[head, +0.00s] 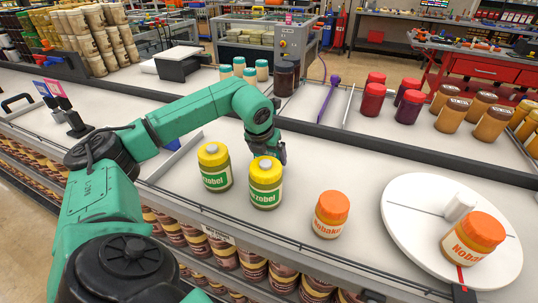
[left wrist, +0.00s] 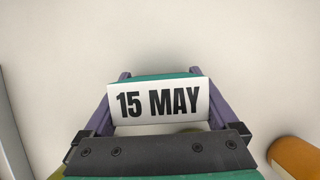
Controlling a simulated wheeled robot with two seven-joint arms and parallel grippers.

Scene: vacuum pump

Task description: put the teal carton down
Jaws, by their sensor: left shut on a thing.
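My left gripper (head: 280,152) is low over the light counter, just behind a yellow-lidded jar with a green label (head: 265,184). In the left wrist view its two purple fingers (left wrist: 163,98) are shut on the teal carton. The carton shows a white face marked "15 MAY" (left wrist: 158,102) with a teal edge (left wrist: 150,78) above it. In the head view the carton is hidden by the gripper and jar, and I cannot tell whether its base touches the counter. My right gripper is not in view.
A second yellow-lidded jar (head: 214,168) stands left of the first. An orange-lidded jar (head: 331,215) stands to the right, and another (head: 474,239) is on a white round plate (head: 420,200). Teal-lidded jars (head: 238,67) and a dark rail (head: 380,144) lie behind.

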